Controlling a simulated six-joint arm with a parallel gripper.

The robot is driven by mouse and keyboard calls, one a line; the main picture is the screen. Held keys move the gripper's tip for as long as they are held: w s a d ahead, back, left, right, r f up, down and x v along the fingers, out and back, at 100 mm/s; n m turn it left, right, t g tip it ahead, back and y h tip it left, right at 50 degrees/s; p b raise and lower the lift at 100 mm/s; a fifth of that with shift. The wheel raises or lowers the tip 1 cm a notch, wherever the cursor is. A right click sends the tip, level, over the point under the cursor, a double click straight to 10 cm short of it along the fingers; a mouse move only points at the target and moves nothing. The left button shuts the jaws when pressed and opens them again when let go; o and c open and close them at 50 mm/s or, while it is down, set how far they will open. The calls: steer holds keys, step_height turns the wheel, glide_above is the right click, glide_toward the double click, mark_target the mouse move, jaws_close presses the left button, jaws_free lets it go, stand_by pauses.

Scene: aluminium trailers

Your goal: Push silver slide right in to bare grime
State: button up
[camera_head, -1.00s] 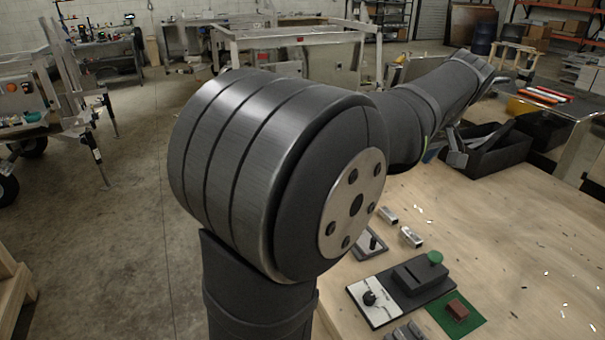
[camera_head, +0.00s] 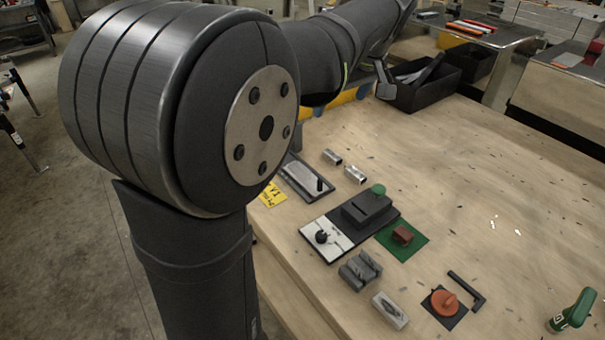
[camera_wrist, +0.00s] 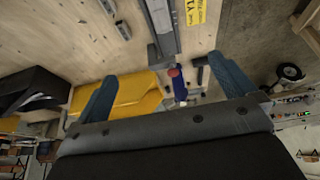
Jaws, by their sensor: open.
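The silver slide (camera_head: 303,176) is a flat silver plate with a small black knob, lying in a dark rail on the wooden bench beside my arm. What looks like the same rail shows at top centre of the wrist view (camera_wrist: 163,26). Part of the plate is covered by the dark frame, and I cannot make out any grime. My gripper (camera_wrist: 158,72) has its two blue fingers spread apart with nothing held between them. It is above the bench, apart from the slide. In the head view my arm mostly hides it.
A yellow label (camera_head: 272,195) lies beside the slide. Two silver blocks (camera_head: 354,174) and a dark box with a green knob (camera_head: 377,190) are near. A yellow object (camera_wrist: 125,95) lies beneath my gripper. A black bin (camera_head: 428,92) stands behind.

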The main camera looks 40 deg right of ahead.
stand_by(0.3)
steer(key=c, duration=0.4)
steer(key=w+f+n, duration=0.1)
steer(key=f+n+g, duration=0.1)
steer(key=f+n, duration=0.1)
steer(key=w+f+n, duration=0.1)
steer(key=shift+w+f+g, duration=0.35)
steer(key=shift+f+g, duration=0.05)
steer(key=c, duration=1)
steer(key=shift+o, duration=0.2)
steer(key=n+g, duration=0.3)
steer(key=n, duration=0.4)
glide_above(319, 180)
step_height(319, 180, down, 6)
step_height(319, 180, down, 17)
steer(key=shift+f, duration=0.15)
jaws_close()
